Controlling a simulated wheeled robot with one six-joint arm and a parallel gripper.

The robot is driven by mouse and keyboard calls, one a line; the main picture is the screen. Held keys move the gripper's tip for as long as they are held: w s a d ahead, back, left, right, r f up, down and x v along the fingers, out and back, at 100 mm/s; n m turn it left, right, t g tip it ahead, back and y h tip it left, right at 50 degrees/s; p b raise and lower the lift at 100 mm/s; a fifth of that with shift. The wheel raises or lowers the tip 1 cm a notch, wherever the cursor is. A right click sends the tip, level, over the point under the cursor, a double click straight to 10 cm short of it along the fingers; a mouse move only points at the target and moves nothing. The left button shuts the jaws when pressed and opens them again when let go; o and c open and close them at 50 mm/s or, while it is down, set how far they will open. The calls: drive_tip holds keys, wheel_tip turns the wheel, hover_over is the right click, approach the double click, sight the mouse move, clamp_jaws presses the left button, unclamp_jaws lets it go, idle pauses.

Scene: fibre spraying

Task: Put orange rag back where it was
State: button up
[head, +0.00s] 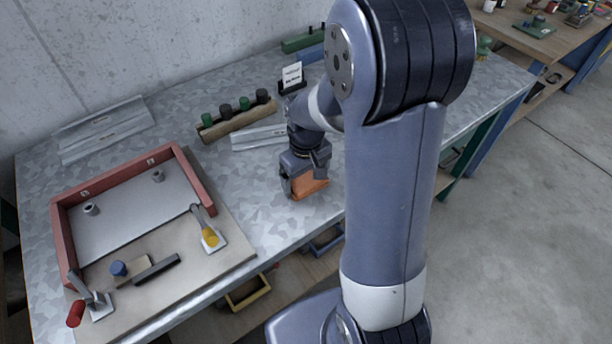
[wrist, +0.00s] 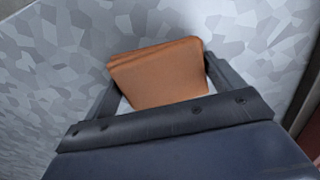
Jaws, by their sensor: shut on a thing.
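The orange rag (head: 309,188) is a folded block between the fingers of my gripper (head: 305,185), at the front right part of the metal-topped workbench (head: 268,212). In the wrist view the rag (wrist: 158,75) sits between the two dark fingers of my gripper (wrist: 158,88), which are shut on it. The gripper points down, and the rag is at or just above the bench top; I cannot tell whether it touches. My arm hides the bench behind and to the right of it.
A board with a red frame (head: 62,238) and toggle clamps (head: 210,236) takes up the bench's left side. A wooden block with several knobs (head: 237,121), metal profiles (head: 258,137) and a small card holder (head: 292,78) stand behind. Bare bench lies left of the gripper.

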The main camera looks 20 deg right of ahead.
sight(306, 177)
drive_tip(key=shift+f, duration=0.15)
drive_tip(key=o, duration=0.7)
drive_tip(key=shift+c, duration=0.2)
wheel_tip(306, 177, up, 12)
drive_tip(key=shift+r, duration=0.2)
drive_tip(key=shift+f, duration=0.15)
wheel_tip(306, 177, down, 12)
drive_tip(key=shift+r, duration=1.8)
drive_tip(key=shift+f, duration=0.1)
